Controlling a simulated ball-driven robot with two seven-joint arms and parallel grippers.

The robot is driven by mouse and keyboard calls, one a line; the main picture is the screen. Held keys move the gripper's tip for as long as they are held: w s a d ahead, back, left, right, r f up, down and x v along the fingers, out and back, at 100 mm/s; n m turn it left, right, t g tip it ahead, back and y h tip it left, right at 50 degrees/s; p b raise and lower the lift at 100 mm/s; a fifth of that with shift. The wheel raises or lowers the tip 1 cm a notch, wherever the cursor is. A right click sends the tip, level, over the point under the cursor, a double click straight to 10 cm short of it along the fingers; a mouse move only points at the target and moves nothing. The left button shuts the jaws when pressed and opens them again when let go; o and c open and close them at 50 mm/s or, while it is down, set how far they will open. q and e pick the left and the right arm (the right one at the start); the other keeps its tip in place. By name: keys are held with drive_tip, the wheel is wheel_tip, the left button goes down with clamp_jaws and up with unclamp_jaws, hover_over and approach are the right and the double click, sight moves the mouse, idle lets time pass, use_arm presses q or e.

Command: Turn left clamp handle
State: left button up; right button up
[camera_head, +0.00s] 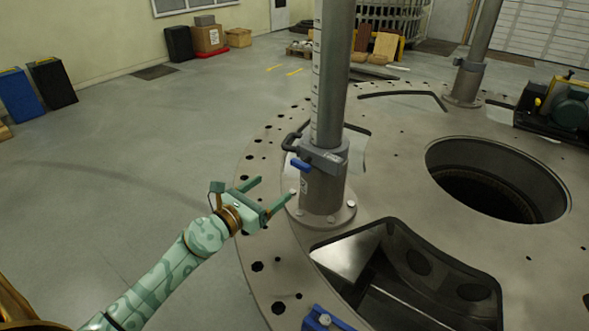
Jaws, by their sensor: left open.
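A clamp (323,153) wraps around the tall grey post (331,70) on the round plate. A blue handle (301,165) sticks out from the clamp's front left. A dark loop-shaped grip (291,141) juts out at its left. My left gripper (275,190) is open, with two green fingers apart and nothing between them. It is to the left of the post's base, lower in the picture than the blue handle and apart from it. My right gripper is not in view.
A second post (480,50) stands behind. A blue part (322,320) sits at the front edge. The floor at left is mostly clear.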

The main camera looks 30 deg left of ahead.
sight(304, 163)
use_arm(q)
drive_tip(key=b+x, duration=0.1)
drive_tip(key=x, duration=0.9)
drive_tip(key=shift+w, duration=0.3)
drive_tip(key=c, duration=1)
